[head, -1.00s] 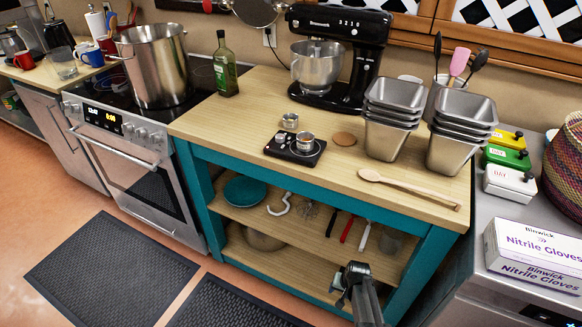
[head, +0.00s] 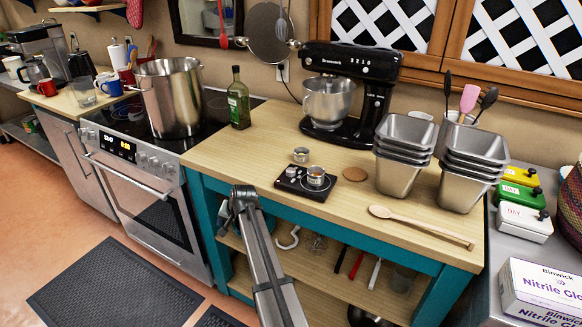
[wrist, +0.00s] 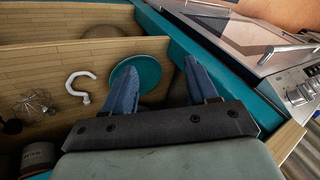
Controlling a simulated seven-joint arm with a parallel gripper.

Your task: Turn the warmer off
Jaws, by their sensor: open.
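The warmer (head: 298,187) is a small flat black unit on the wooden counter, with small light knobs (head: 291,172) on its left part. A small metal tin (head: 316,176) sits on its right part. The knob setting is too small to read. My gripper (head: 241,192) is in front of the counter's front edge, left of and nearer than the warmer, apart from it. In the wrist view my gripper (wrist: 163,82) has its two blue fingers spread with nothing held, over the shelf side of the counter.
Another small tin (head: 300,155) stands behind the warmer, with a brown disc (head: 355,174) to its right. A wooden spoon (head: 420,226), stacked metal pans (head: 400,153), a stand mixer (head: 345,95) and a bottle (head: 238,103) surround it. The stove (head: 150,190) is left.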

